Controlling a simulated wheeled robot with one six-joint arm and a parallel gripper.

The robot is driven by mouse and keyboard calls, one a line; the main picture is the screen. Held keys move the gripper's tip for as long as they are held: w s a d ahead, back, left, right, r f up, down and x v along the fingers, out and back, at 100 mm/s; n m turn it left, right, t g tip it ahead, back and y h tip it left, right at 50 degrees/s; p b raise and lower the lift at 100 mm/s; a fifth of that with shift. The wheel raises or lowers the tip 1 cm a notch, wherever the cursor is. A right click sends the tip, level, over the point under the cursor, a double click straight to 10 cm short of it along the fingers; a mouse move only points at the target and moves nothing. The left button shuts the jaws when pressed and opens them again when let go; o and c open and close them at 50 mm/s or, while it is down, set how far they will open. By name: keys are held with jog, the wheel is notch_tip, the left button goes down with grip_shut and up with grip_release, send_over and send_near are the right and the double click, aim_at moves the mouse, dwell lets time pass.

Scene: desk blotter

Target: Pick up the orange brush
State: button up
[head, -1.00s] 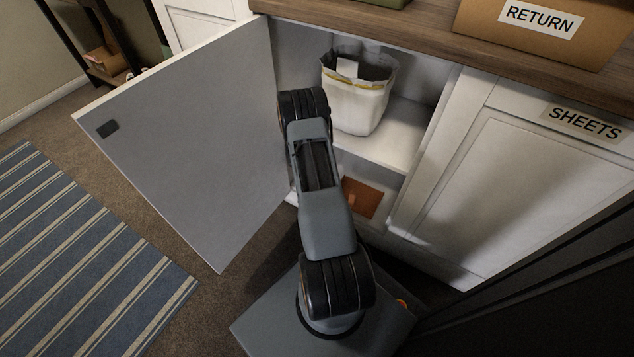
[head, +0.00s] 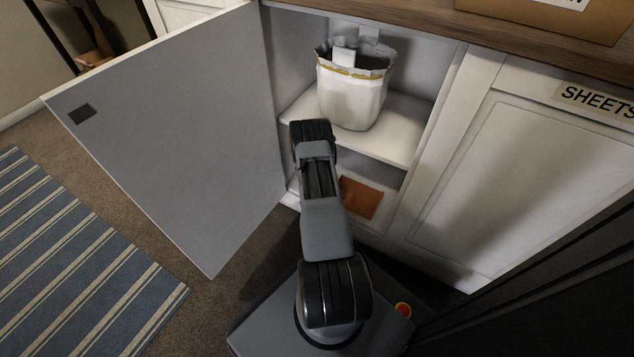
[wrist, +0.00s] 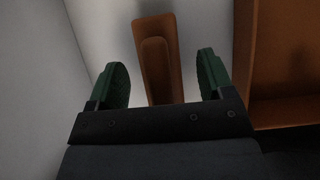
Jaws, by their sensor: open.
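The orange-brown brush (wrist: 160,60) shows in the wrist view as a long piece with a narrower raised part on it, running up between my fingers. My gripper (wrist: 163,80) is open, with a green-padded finger on each side of the brush's near end. Gaps show on both sides, so neither finger appears to touch it. In the head view my arm reaches to the open cabinet, and my gripper is hidden behind the arm.
An orange-brown open tray-like thing (wrist: 285,65) lies close right of my right finger; an orange-brown surface (head: 358,198) shows in the lower compartment. A pale wall (wrist: 35,80) is at left. Above are a shelf (head: 400,135) with a lined bin (head: 350,100). The cabinet door (head: 170,140) stands open.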

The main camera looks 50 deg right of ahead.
jog(key=shift+d+f, duration=0.35)
jog(key=shift+f, duration=0.15)
jog(key=c, duration=1)
jog(key=shift+c, duration=0.2)
jog(key=shift+r, duration=0.15)
jog(key=shift+w+r+p, duration=0.1)
jog(key=shift+r+p, duration=0.2)
jog(key=shift+r, duration=0.3)
notch_tip(320, 180, up, 2)
jog(key=shift+a+r+p, duration=0.15)
jog(key=shift+r+p, duration=0.1)
jog(key=shift+p, duration=0.4)
jog(key=a+r, duration=0.1)
jog(key=s+a+r+p, duration=0.1)
jog(key=r, duration=0.1)
jog(key=s+a+r, duration=0.1)
jog(key=shift+a+r+p, duration=0.2)
jog(key=shift+r+p, duration=0.1)
jog(key=s+a+r, duration=0.4)
jog(key=a, duration=0.4)
jog(key=shift+s+a+r, duration=0.25)
jog(key=shift+s+a, duration=0.1)
jog(key=shift+s, duration=0.05)
